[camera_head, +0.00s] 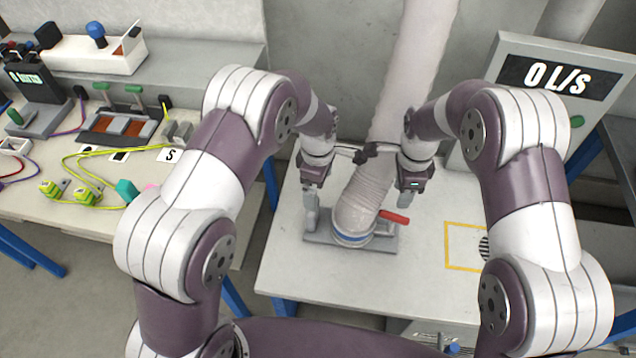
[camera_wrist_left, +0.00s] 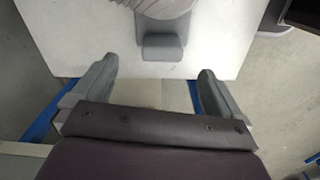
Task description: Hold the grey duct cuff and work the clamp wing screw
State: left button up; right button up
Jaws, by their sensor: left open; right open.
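The pale ribbed duct (camera_head: 364,192) comes down to a grey base plate (camera_head: 383,243) on the white table. A blue band (camera_head: 352,239) rings its lower end. I cannot clearly tell the grey cuff from the duct end, nor pick out the wing screw. A red lever (camera_head: 394,217) sticks out at the right. My left gripper (camera_head: 311,222) is open and empty over the plate's left side; in the left wrist view a grey block (camera_wrist_left: 162,47) lies ahead of its parted fingers (camera_wrist_left: 150,78). My right gripper (camera_head: 402,204) is open beside the duct, near the red lever.
A display reading 0 L/s (camera_head: 555,78) stands at the back right. A yellow-outlined area (camera_head: 460,268) with a round vent (camera_head: 484,248) lies on the table's right. A bench with cables (camera_head: 84,170) stands at the left. The table front (camera_head: 320,280) is clear.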

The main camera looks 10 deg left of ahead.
aim_at(318, 213)
pick_arm(q)
jog(key=shift+s+n, duration=0.2)
jog(key=shift+n, duration=0.5)
jog(key=shift+f+n, duration=0.25)
jog(key=shift+n, duration=0.05)
notch_tip(318, 213, down, 12)
jog(key=shift+f, duration=0.1)
